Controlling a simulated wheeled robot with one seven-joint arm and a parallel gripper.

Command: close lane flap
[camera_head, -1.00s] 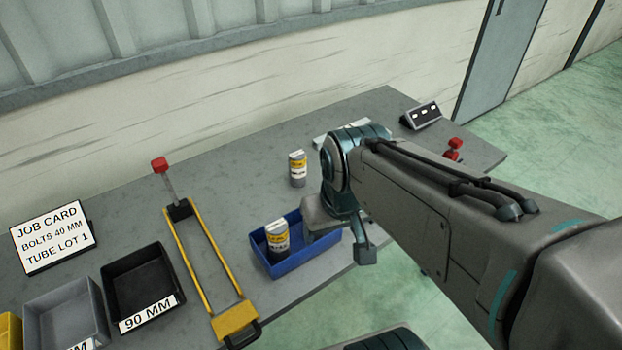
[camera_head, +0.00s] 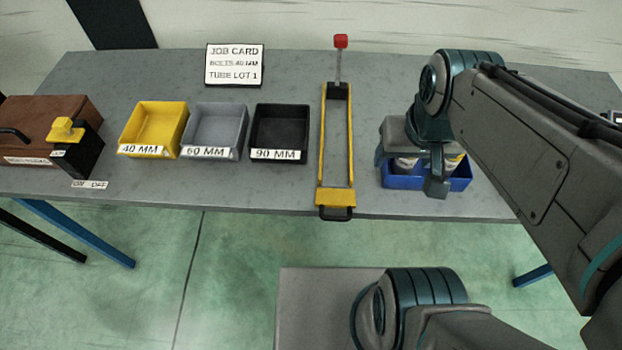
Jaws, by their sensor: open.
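A long narrow lane with yellow rails (camera_head: 322,140) lies front to back on the bench. A yellow plate (camera_head: 335,197) with a black handle (camera_head: 336,213) sits at its front end, at the bench edge, and looks like the flap. A lever with a red knob (camera_head: 340,41) stands up at the lane's back end. My gripper (camera_head: 409,172) is open, to the right of the lane, over the blue bin (camera_head: 400,182). It is apart from the lane and partly hides the bin and the cans in it.
Yellow (camera_head: 155,125), grey (camera_head: 213,128) and black (camera_head: 278,130) bins stand left of the lane, with a job card (camera_head: 234,65) behind. A brown box (camera_head: 55,120) is at far left. Bench surface is clear close beside the lane.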

